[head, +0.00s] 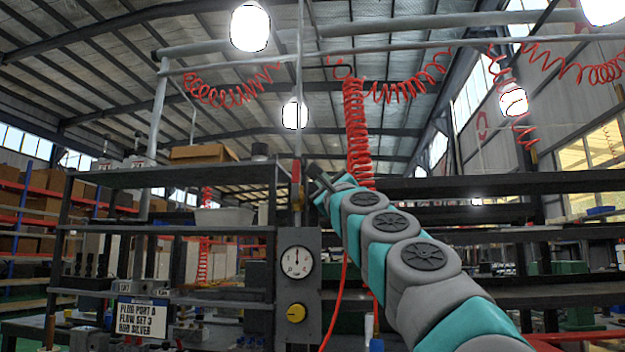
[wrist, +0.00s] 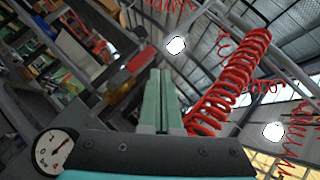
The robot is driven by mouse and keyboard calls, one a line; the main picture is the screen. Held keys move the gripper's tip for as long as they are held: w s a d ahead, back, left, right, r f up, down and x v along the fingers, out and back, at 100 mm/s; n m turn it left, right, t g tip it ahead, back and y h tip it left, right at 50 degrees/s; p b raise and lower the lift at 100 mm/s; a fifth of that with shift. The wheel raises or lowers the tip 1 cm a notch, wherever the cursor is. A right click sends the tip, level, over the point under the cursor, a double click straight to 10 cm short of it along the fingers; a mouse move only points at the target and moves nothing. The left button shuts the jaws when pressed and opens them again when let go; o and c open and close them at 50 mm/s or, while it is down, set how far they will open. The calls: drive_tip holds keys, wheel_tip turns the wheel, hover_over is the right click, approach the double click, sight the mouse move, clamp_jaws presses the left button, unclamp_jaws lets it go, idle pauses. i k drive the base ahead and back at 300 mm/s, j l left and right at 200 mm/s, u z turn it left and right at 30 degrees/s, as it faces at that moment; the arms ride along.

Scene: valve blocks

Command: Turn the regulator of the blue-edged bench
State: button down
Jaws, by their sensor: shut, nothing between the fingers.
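A yellow knob (head: 296,313) sits on a grey upright panel in the middle of the head view, below a round white gauge (head: 297,262). The gauge needle points roughly straight up in the head view. The gauge also shows at the lower left of the wrist view (wrist: 53,152); the knob is not seen there. No blue bench edge can be made out. My gripper (head: 318,172) is raised above the panel, slightly right of the gauge, apart from the knob. In the wrist view its green fingers (wrist: 163,98) lie together with nothing between them.
Dark shelving (head: 170,178) with boxes stands at left, and more shelves (head: 480,187) at right. A red coiled hose (head: 357,125) hangs close behind my gripper. A lettered sign (head: 142,316) stands left of the panel. A pale post rises above the panel.

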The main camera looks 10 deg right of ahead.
sight(296, 314)
drive_tip(key=k+l, duration=0.2)
drive_tip(key=k, duration=0.3)
drive_tip(key=k+l, duration=0.15)
drive_tip(key=k, duration=0.3)
